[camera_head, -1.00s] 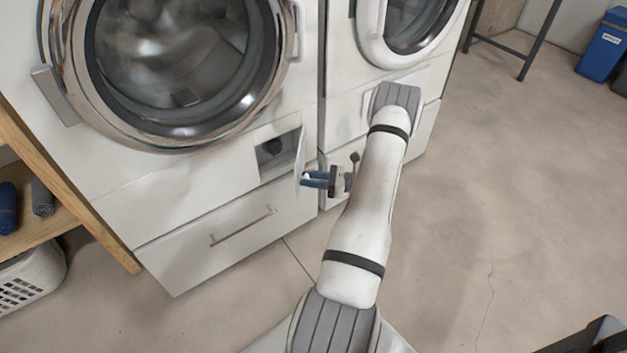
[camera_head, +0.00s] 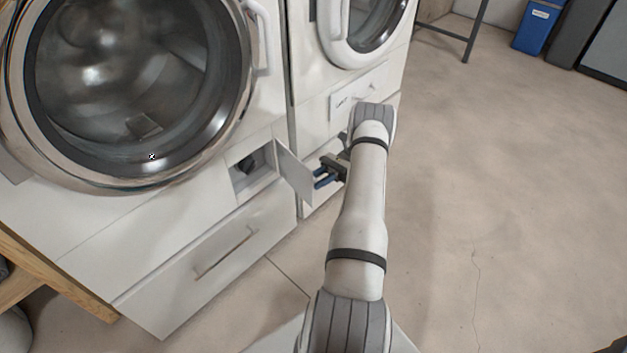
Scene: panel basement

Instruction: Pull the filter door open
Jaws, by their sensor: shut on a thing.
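The filter door (camera_head: 293,172) is a small white flap at the lower right of the near washing machine. The exact contact is small and partly hidden by the door.
The big round washer door (camera_head: 135,90) is shut above. A drawer with a bar handle (camera_head: 225,252) is below the recess. A second machine (camera_head: 345,95) stands to the right, close behind my gripper. The floor (camera_head: 520,200) at the right is clear.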

